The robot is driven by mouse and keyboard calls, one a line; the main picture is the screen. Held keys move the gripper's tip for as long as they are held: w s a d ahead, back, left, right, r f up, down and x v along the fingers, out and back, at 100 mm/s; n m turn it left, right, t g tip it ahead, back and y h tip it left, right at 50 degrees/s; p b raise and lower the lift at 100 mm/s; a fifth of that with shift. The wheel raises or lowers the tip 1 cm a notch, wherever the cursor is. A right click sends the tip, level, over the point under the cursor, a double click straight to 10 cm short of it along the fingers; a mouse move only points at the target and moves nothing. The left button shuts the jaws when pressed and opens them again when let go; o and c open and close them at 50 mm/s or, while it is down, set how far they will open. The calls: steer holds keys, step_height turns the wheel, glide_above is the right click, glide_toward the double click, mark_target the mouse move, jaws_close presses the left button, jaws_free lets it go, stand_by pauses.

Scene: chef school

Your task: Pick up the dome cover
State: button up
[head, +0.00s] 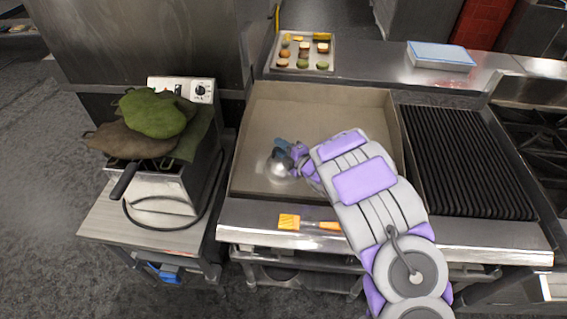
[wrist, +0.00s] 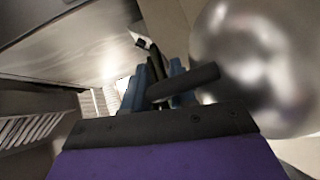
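The dome cover (head: 279,168) is a shiny silver dome on the flat griddle (head: 330,105), near its left side in the head view. It fills the upper right of the wrist view (wrist: 265,60). A dark bar-like handle (wrist: 190,84) reaches from the dome across the blue fingers. My gripper (head: 284,148) is right at the dome's upper side, with purple wrist parts beside it. In the wrist view my gripper (wrist: 158,85) has its blue fingers around or beside the handle. I cannot tell whether they are closed on it.
An orange brush (head: 289,222) lies on the griddle's front ledge. A fryer (head: 165,185) with green and brown cloth-like items on it stands left. A ridged grill (head: 465,160) is right. A food tray (head: 304,53) and blue-topped box (head: 440,56) are behind.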

jaws_close()
steer(key=shift+s+f, duration=0.15)
steer(key=shift+f, duration=0.05)
stand_by(1.1)
